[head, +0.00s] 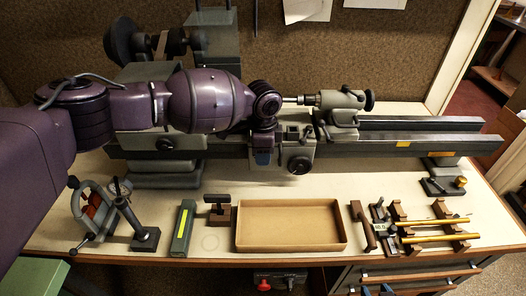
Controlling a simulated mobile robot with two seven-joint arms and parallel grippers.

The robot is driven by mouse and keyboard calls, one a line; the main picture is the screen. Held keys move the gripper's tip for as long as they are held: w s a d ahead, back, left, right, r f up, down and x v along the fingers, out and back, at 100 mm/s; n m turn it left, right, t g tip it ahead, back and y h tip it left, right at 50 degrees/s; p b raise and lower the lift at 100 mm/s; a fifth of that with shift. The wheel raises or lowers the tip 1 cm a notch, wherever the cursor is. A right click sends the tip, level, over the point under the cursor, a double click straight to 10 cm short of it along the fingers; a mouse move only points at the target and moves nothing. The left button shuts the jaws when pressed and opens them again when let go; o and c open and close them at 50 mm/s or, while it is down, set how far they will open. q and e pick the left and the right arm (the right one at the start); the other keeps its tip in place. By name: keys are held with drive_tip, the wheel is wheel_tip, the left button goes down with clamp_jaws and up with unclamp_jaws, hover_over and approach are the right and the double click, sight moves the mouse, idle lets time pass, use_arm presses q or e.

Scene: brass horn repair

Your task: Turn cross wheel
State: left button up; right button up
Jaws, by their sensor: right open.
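The lathe's carriage (297,143) sits on the long bed, with a dark round cross wheel (300,164) on its front face. My purple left arm crosses in from the left, over the headstock. Its wrist ends just left of the carriage, and my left gripper (263,155) points down there, left of the wheel and apart from it in the picture. Its fingers are small and dark, so their opening is unclear. My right gripper (378,290) shows only as dark tips at the bottom edge, in front of the drawers, open and well away from the wheel.
The tailstock (340,105) stands right of the carriage on the bed (425,143). Along the bench front are a clamp (92,212), a green box (183,228), an empty cardboard tray (290,243) and a rack with yellow rods (435,229). Bare bench lies between bed and tray.

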use_arm(q)
drive_tip(key=shift+w+f, duration=0.1)
clamp_jaws()
drive_tip(key=shift+d, duration=0.1)
drive_tip(key=shift+f+h, duration=0.15)
drive_tip(key=shift+h, duration=0.75)
drive_tip(key=shift+s+h, duration=0.15)
drive_tip(key=shift+h, duration=1.1)
drive_tip(key=shift+s+h, duration=0.1)
drive_tip(key=shift+h, duration=1.15)
drive_tip(key=shift+c, duration=0.5)
unclamp_jaws()
drive_tip(key=shift+o, duration=0.5)
drive_tip(key=shift+s+r, duration=0.15)
drive_tip(key=shift+r, duration=0.05)
